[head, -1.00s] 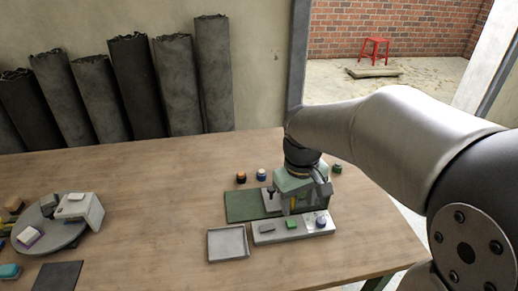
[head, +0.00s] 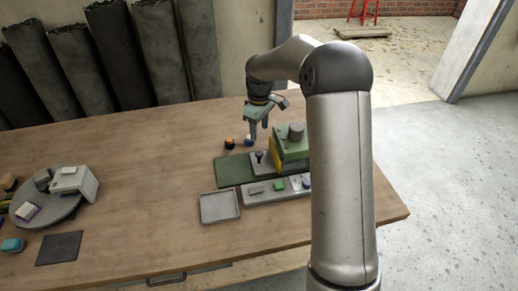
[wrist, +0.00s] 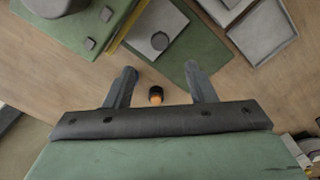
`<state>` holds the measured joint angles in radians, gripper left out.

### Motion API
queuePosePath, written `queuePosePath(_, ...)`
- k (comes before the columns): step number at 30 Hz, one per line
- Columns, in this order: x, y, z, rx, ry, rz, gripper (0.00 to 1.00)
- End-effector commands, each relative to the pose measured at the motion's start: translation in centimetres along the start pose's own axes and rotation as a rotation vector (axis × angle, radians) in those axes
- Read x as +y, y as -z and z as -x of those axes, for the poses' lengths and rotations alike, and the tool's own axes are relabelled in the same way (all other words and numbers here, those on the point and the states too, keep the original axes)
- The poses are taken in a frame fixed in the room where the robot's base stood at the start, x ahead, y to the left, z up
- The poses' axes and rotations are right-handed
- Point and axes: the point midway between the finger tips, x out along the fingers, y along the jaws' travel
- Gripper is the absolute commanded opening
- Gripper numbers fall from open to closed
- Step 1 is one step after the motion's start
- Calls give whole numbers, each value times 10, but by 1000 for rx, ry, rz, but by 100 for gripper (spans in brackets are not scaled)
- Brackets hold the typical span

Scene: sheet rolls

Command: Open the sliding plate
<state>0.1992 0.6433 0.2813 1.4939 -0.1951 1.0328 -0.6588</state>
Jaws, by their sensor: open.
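A pale grey plate with a dark round knob (head: 259,157) sits on the green base of a small green and yellow machine (head: 287,147). I take this grey plate to be the sliding plate. In the wrist view the plate (wrist: 145,24) and its knob lie just beyond my fingertips, and the machine (wrist: 88,22) is at the upper left. My gripper (head: 252,138) is open and empty above the back edge of the green base. In the wrist view its two fingers (wrist: 160,70) are spread apart and clear of the knob.
A small orange and black object (head: 230,143) stands on the table (head: 140,150) behind the base; the wrist view shows it between my fingers. A grey tray (head: 220,207) and a strip with a green button (head: 278,187) lie in front. A turntable (head: 50,208) stands left.

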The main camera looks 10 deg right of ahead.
Motion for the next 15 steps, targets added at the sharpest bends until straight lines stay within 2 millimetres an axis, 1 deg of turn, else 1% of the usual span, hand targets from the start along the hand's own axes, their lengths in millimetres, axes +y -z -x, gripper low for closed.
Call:
queuePosePath(1, -1, 0, -12, -3, 4, 0, 50)
queuePosePath(9, -1, 0, -68, -2, 3, -1, 50)
queuePosePath(12, -1, 0, -84, -1, 2, -1, 50)
queuePosePath(15, -1, 0, -96, -1, 1, 0, 50)
